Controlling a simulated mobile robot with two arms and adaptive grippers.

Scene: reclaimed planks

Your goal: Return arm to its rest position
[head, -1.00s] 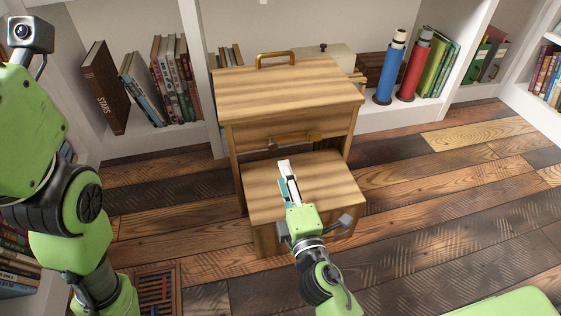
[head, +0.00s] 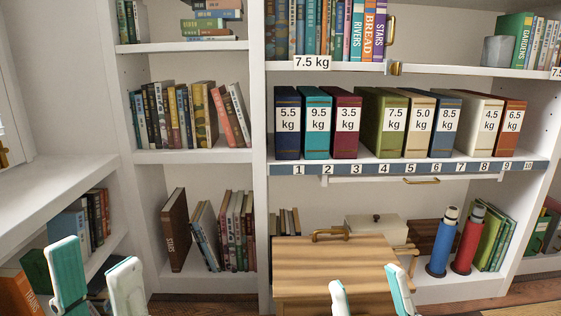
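My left gripper (head: 96,256) shows at the lower left of the head view, with its two teal and white fingers pointing up and spread apart. My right gripper (head: 365,278) shows at the bottom, right of centre, in front of the wooden cabinet (head: 330,268). Its two fingers also point up, are apart and hold nothing between them. Both arms below the fingers are cut off by the frame's lower edge. The cabinet has a brass handle (head: 330,234) on top; its lower front is out of view.
A white bookcase (head: 200,157) fills the back, with a row of weight-labelled binders (head: 380,128) above a numbered strip (head: 400,169). A blue cylinder (head: 442,245) and a red cylinder (head: 467,240) stand right of the cabinet. A white shelf ledge (head: 50,195) runs along the left.

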